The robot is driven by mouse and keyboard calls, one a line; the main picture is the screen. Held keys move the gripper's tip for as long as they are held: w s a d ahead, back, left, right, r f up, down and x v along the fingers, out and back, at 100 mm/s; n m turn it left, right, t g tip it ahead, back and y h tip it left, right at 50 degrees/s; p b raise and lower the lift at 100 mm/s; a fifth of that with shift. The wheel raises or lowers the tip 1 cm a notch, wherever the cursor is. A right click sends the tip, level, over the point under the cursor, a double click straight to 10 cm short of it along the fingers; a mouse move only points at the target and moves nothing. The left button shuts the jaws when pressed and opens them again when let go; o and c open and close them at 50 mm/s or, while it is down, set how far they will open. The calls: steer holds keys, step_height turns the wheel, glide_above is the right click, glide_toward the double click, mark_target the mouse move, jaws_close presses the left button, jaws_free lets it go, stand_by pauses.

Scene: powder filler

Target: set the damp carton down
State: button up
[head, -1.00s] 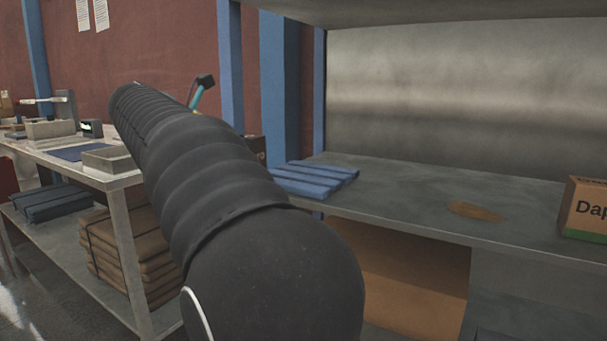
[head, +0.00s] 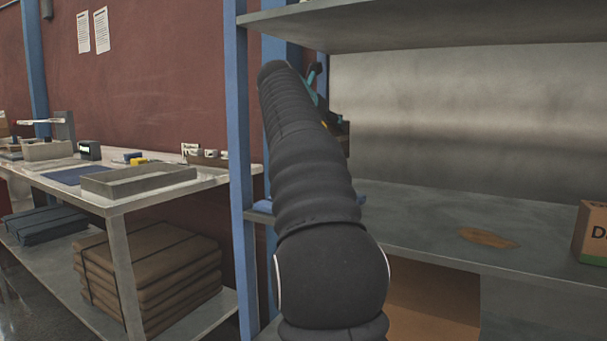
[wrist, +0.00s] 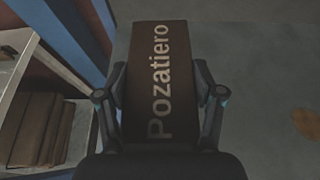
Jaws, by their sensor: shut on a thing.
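My gripper (wrist: 160,105) is shut on a dark brown carton (wrist: 158,50) marked "Pozatiero", with one finger on each side of it. In the wrist view the carton is held over a grey shelf surface (wrist: 255,60); whether it touches that surface cannot be told. In the head view my black arm reaches up and away toward the shelf unit and hides the gripper and most or all of the carton. The grey shelf (head: 430,215) has a brown stain (head: 488,238), which also shows at the right of the wrist view (wrist: 306,122).
Another carton (head: 592,235), with a green base band, stands at the shelf's right end. A blue post (head: 241,170) and an upper shelf (head: 430,28) bound the bay. Left is a bench (head: 140,198) with trays and stacked brown bundles below. The shelf around the stain is clear.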

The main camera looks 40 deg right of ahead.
steer(key=shift+w+a+f+b, duration=0.25)
steer(key=shift+w+a+f, duration=0.55)
steer(key=shift+w+f, duration=0.6)
steer(key=shift+w+a+f+b, duration=0.25)
steer(key=shift+w+a+f, duration=0.5)
steer(key=shift+w+f, duration=0.7)
steer(key=shift+w+a+f+b, duration=0.25)
steer(key=shift+w+a+f, duration=0.65)
steer(key=shift+f, duration=0.9)
steer(key=shift+d+f, duration=0.1)
steer(key=o, duration=1.6)
steer(key=shift+f, duration=0.1)
steer(key=shift+c, duration=0.2)
steer(key=shift+r, duration=0.2)
steer(key=v, duration=1.2)
